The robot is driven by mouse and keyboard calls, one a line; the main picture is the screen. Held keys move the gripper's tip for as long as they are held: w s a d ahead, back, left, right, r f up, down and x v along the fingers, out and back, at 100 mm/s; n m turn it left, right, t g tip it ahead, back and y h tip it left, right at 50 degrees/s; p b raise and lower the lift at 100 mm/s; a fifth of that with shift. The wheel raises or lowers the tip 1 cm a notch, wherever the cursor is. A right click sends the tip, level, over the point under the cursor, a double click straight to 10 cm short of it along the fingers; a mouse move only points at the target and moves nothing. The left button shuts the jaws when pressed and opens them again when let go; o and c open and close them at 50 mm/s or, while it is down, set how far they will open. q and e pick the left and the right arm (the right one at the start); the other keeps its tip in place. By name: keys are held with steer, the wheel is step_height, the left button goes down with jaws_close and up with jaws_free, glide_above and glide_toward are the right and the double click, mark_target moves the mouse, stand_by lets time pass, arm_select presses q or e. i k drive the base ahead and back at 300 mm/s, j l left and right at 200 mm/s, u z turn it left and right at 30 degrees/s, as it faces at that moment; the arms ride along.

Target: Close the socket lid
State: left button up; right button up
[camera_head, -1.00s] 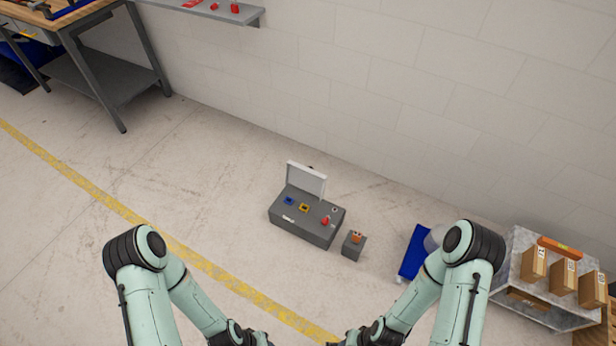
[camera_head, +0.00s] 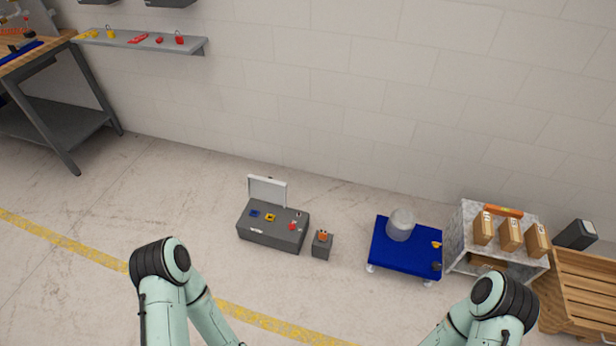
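A dark grey socket box (camera_head: 270,234) stands on the floor near the wall, left of the picture's middle. Its light grey lid (camera_head: 267,190) stands upright, open, at the back left of the box top. A blue socket (camera_head: 254,213), a yellow socket (camera_head: 270,217) and a red part (camera_head: 292,226) are on the top. The box is well ahead of my arms, and nothing touches it. Both my arms come in from the bottom edge, but both grippers are below the picture.
A small grey box with an orange top (camera_head: 321,243) stands just right of the socket box. A blue cart (camera_head: 403,260), a shelf with cartons (camera_head: 457,240) and a wooden pallet (camera_head: 590,290) stand farther right. A wall shelf (camera_head: 140,41) hangs upper left. The floor in front is clear.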

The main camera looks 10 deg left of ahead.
mark_target(270, 190)
steer(key=z, duration=1.8)
steer(key=j+z, duration=0.2)
steer(key=z, duration=0.15)
steer(key=k+j+z, duration=0.1)
steer(key=z, duration=0.25)
steer(key=k+j+z, duration=0.1)
steer(key=j+z, duration=0.2)
steer(key=k+j, duration=0.3)
steer(key=j, duration=0.2)
steer(key=k+j, duration=0.3)
steer(key=j, duration=0.15)
steer(key=k+j, duration=0.3)
steer(key=j, duration=0.2)
steer(key=k+j, duration=0.25)
steer(key=j, duration=0.2)
steer(key=k+j, duration=0.3)
steer(key=j, duration=0.2)
steer(key=k+j, duration=0.3)
steer(key=j, duration=0.15)
steer(key=k+j, duration=0.3)
steer(key=j, duration=0.2)
